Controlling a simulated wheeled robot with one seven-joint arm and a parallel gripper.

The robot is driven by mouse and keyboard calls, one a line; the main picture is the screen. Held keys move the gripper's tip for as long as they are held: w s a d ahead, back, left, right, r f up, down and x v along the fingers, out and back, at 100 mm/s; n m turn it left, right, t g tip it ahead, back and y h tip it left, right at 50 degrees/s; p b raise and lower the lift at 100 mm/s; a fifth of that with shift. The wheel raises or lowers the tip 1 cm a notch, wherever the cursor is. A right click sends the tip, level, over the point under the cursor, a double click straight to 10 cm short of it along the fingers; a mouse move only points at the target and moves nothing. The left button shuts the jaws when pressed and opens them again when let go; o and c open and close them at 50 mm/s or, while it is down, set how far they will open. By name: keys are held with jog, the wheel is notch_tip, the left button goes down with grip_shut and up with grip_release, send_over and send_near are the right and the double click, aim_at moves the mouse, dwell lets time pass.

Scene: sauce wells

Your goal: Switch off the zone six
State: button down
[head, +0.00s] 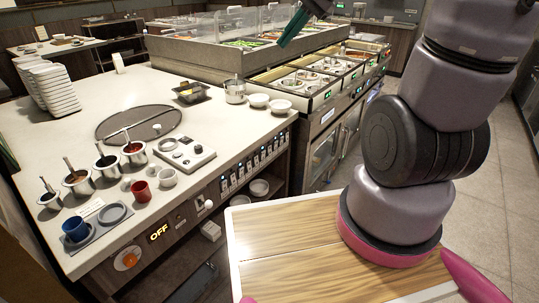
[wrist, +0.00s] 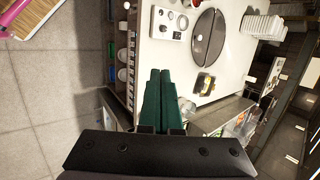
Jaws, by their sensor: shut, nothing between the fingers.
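A row of several small switches (head: 254,164) with lit blue-white marks runs along the front face of the white counter. Their numbers are too small to read, so I cannot tell which is zone six. A lit sign reading OFF (head: 159,232) is farther left on the same face, above a round orange knob (head: 127,260). My gripper (head: 284,43) has dark green fingers, shut and empty, high at the top of the head view, well apart from the switches. In the wrist view my gripper (wrist: 160,73) points toward the counter, its fingers side by side.
The white counter (head: 85,92) holds saucepans (head: 107,162), a red cup (head: 141,191), a blue mug (head: 75,226), a grey control box (head: 186,154) and stacked white dishes (head: 50,85). A food well unit (head: 310,80) stands behind. Floor (head: 500,190) at right is clear.

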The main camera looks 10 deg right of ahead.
jog(key=w+d+f+m+t+y, duration=0.1)
jog(key=w+d+f+m+y, duration=0.15)
jog(key=w+f+m, duration=1.2)
jog(key=w+d+f+m+t, duration=0.1)
jog(key=d+f, duration=0.1)
jog(key=f, duration=0.9)
jog(key=w+d+f+m+t+h, duration=0.1)
jog(key=w+d+f+m, duration=0.1)
jog(key=f, duration=0.9)
jog(key=w+d+f+m+t+h, duration=0.1)
jog(key=d+f, duration=0.2)
jog(key=f, duration=0.9)
jog(key=shift+w, duration=0.2)
jog(key=shift+f, duration=0.15)
